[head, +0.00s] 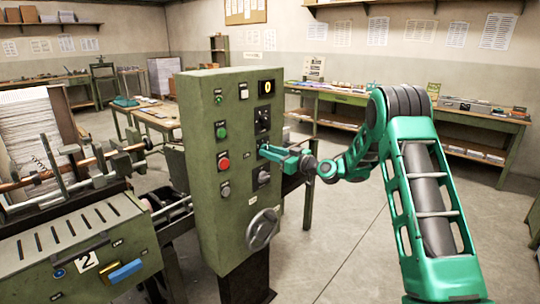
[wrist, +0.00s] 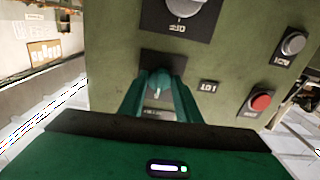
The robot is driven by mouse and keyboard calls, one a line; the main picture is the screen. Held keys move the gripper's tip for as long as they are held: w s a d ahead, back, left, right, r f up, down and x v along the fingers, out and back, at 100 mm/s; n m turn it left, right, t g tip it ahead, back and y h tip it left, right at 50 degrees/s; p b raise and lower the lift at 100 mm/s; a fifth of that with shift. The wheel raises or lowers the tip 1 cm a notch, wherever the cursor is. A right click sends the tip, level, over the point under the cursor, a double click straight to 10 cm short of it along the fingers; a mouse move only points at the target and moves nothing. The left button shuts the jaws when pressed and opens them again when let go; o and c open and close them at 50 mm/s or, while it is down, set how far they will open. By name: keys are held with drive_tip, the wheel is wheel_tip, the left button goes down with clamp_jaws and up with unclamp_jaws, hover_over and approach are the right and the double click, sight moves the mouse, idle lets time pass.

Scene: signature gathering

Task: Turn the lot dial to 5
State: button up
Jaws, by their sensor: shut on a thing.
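The lot dial (wrist: 158,79) is a small dark knob with a pale mark on a black plate, beside a small label reading LOT. It sits on the front of the green control cabinet (head: 233,110). In the wrist view my gripper (wrist: 160,84) has its two green fingers around the knob, shut on it. In the head view my gripper (head: 264,150) reaches the panel from the right, and its fingers cover most of the dial. The number the dial points to cannot be read in either view.
Another dial (head: 262,177) sits just below, and a dark switch plate (head: 262,119) above. A red button (head: 223,163), a green button (head: 221,131) and a grey button (head: 226,189) are to the left. A handwheel (head: 262,229) juts out lower down. The floor at right is clear.

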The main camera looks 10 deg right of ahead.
drive_tip(key=shift+m, duration=0.3)
drive_tip(key=o, duration=1)
drive_tip(key=shift+d, duration=0.1)
drive_tip(key=v, duration=1)
drive_tip(key=shift+s+d, duration=0.2)
drive_tip(key=shift+s, duration=0.05)
